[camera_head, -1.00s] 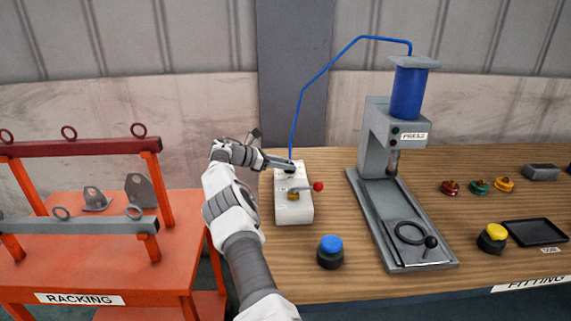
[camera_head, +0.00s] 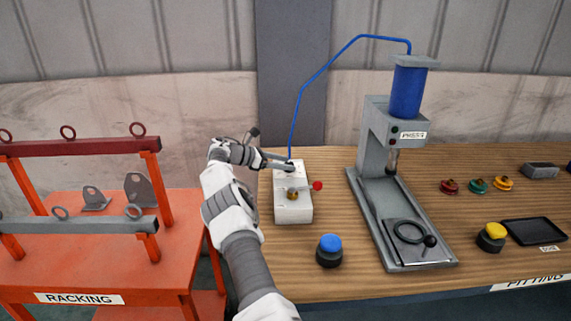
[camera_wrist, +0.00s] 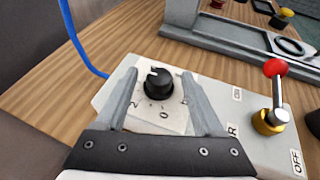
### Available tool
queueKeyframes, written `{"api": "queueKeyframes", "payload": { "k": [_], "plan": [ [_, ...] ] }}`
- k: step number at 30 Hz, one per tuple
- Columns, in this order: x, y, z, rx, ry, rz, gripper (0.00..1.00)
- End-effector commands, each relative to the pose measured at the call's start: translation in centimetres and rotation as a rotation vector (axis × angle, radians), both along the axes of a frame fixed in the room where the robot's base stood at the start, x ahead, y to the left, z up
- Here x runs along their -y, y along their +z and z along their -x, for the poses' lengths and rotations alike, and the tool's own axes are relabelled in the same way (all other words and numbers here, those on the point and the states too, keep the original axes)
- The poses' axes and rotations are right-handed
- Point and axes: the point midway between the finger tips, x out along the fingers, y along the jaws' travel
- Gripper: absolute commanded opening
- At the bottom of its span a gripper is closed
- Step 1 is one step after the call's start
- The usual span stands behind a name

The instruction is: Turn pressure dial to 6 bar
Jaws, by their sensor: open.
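The pressure dial (camera_wrist: 159,84) is a black round knob with a white pointer mark on a pale scale plate in the wrist view. The plate shows a 0 and a 2; its other marks are hidden or hard to read. The dial is on a white control box (camera_head: 293,209) on the wooden bench. My gripper (camera_wrist: 158,92) is open, with one finger on each side of the knob and gaps visible. In the head view my gripper (camera_head: 283,164) is at the far end of the box and largely hides the dial.
A lever with a red ball (camera_wrist: 275,67) and brass base stands on the same box, right of my gripper. A blue hose (camera_head: 291,130) rises behind it to the press (camera_head: 375,150). A blue button (camera_head: 330,251) stands in front. An orange rack (camera_head: 100,250) is left.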

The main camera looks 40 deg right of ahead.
Motion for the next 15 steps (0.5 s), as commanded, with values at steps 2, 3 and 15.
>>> {"api": "queueKeyframes", "payload": {
  "k": [2,3,15],
  "plan": [
    [-0.9,0.5,-0.5,0.002,0.004,0.0,0.7],
    [-1.5,0.8,-0.7,0.002,0.004,0.0,0.7],
    [-8.2,3.9,-3.5,0.0,0.001,0.001,0.7]
  ]
}}
